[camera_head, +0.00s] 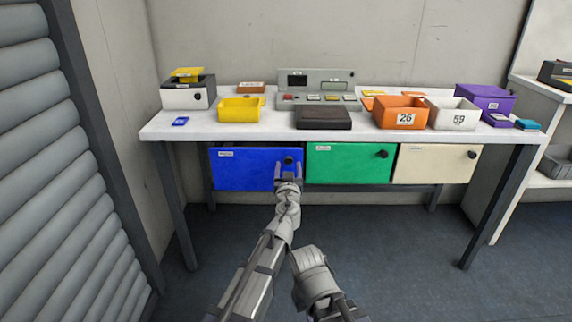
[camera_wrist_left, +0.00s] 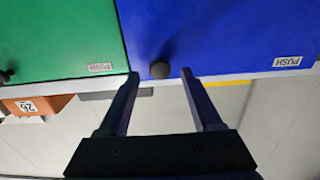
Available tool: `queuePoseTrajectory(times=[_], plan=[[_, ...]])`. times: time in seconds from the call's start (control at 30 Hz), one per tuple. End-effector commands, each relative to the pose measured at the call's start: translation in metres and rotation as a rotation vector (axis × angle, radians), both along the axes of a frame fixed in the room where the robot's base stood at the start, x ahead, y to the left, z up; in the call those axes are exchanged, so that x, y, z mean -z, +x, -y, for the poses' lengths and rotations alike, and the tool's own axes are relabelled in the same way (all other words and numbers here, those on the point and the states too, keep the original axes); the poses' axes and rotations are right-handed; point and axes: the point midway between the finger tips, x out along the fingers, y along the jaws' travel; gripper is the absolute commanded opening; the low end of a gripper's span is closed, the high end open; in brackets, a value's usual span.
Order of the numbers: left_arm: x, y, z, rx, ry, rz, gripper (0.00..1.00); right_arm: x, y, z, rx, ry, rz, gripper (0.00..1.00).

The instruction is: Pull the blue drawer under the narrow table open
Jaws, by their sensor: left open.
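The blue drawer (camera_head: 240,170) hangs under the left part of the narrow white table (camera_head: 250,133). Its front appears roughly in line with the green one beside it. Its dark round knob (camera_head: 288,160) is near the front's upper right corner. My left gripper (camera_head: 288,168) is open in front of the knob, its fingers to either side. In the left wrist view, which is upside down, the knob (camera_wrist_left: 160,69) shows between the two fingertips (camera_wrist_left: 160,75), apart from both. Contact in depth cannot be told.
A green drawer (camera_head: 345,164) and a cream drawer (camera_head: 435,164) sit right of the blue one. Bins, a yellow box (camera_head: 240,110) and a scanner console (camera_head: 318,88) stand on the tabletop. A ribbed grey shutter (camera_head: 60,170) is at left. The floor before the drawers is clear.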

Motion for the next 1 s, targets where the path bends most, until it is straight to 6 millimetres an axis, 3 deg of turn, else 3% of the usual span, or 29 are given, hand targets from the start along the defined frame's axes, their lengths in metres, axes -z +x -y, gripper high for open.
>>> queuePoseTrajectory(times=[0.1,0.4,1.0], plan=[[0.0000,0.0132,0.0033,0.002,0.000,0.000,0.66,0.0000,0.0000,0.0000,0.000,0.000,0.000,0.00],[0.0000,0.0146,0.0035,0.002,0.000,0.000,0.66,0.0000,0.0000,0.0000,0.000,0.000,0.000,0.00],[0.0000,0.0145,0.0034,0.001,0.000,0.000,0.00,0.0000,0.0000,0.0000,0.000,0.000,0.000,0.00]])
